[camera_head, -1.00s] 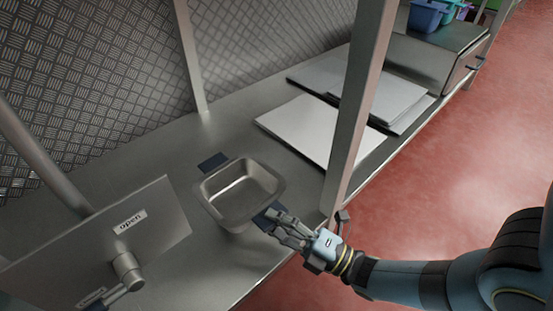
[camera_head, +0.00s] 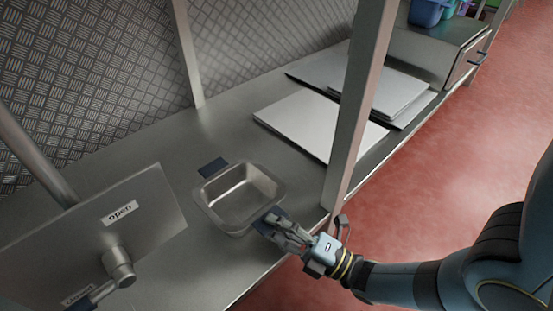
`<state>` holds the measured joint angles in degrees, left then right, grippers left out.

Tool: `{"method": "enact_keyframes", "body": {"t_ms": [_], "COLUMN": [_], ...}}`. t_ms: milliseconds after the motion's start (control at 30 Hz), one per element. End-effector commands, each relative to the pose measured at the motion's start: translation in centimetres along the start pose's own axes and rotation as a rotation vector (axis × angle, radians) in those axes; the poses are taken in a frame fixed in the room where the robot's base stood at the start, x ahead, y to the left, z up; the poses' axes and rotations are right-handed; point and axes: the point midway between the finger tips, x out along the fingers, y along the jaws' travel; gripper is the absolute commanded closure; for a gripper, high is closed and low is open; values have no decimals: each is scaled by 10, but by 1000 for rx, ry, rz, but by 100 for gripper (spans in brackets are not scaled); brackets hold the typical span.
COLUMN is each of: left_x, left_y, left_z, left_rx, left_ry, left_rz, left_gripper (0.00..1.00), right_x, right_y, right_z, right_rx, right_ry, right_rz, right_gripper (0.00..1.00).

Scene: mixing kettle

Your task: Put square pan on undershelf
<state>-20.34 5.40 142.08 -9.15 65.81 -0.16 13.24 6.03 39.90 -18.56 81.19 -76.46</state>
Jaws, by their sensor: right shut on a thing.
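The square pan (camera_head: 240,196) is a small metal pan with two dark blue handles. It is on or just above the grey metal undershelf (camera_head: 150,150); I cannot tell whether its bottom touches. One handle (camera_head: 213,168) points to the back left. My right gripper (camera_head: 272,224) is shut on the other handle, at the pan's front right corner, and its fingers hide most of that handle. The pan looks about level and empty. My left gripper is not in view.
A metal plate labelled "open" (camera_head: 90,240) with a knob stands at the left. A post (camera_head: 358,100) rises close right of the pan. Flat white boards (camera_head: 305,122) lie behind the post, with a metal box (camera_head: 430,55) further back. Shelf behind the pan is clear.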

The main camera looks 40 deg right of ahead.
Motion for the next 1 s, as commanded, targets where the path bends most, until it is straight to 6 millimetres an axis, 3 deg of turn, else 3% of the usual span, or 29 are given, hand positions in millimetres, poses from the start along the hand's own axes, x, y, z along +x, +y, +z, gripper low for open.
{"method": "enact_keyframes", "body": {"t_ms": [100,133,300,667,1000], "left_x": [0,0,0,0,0], "left_y": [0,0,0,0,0], "left_z": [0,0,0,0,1], "left_rx": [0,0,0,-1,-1], "left_ry": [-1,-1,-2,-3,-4], "left_rz": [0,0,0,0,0], "left_gripper": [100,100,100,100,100], "right_x": [0,0,-1,0,-60], "right_y": [-3,-3,-3,1,-1], "right_z": [0,0,0,0,0], "right_rx": [0,0,0,0,0], "right_ry": [0,0,0,0,0], "right_rz": [2,0,0,1,-3], "right_gripper": [100,88,68,68,68]}}
